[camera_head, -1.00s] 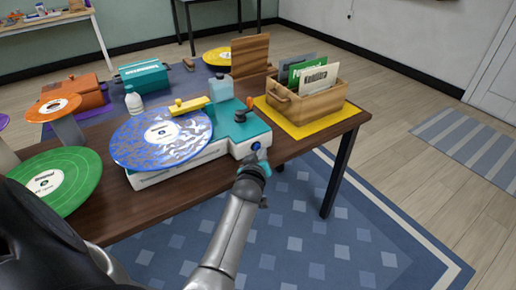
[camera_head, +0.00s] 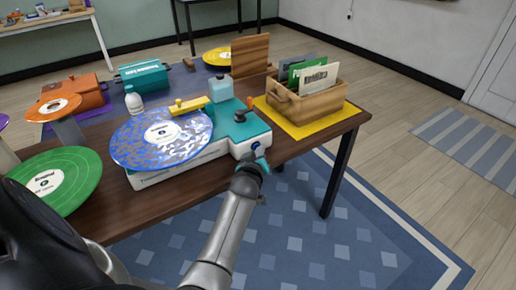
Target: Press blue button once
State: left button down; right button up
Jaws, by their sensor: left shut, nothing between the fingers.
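A white and teal record player (camera_head: 180,165) stands on the dark wooden table with a blue patterned record (camera_head: 160,139) on it. The blue button (camera_head: 256,147) is a small dark-blue spot on its front right corner. My left gripper (camera_head: 262,164) is shut and empty, right at this corner and just below the button. I cannot tell whether its tips touch the player. My right gripper is not in view.
A green record (camera_head: 55,180) on a stand is at the left. A wooden crate of sleeves (camera_head: 310,101) stands on a yellow mat (camera_head: 296,129) at the right. A small orange knob (camera_head: 249,102) sticks up at the player's back corner. The floor beyond the table's front edge is clear.

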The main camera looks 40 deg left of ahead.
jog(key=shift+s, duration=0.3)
pick_arm(q)
jog(key=shift+s+d+r+p, duration=0.1)
jog(key=shift+s+d+p, duration=0.2)
jog(key=shift+d, duration=0.35)
jog(key=shift+s+d, duration=0.1)
jog(key=shift+d, duration=0.1)
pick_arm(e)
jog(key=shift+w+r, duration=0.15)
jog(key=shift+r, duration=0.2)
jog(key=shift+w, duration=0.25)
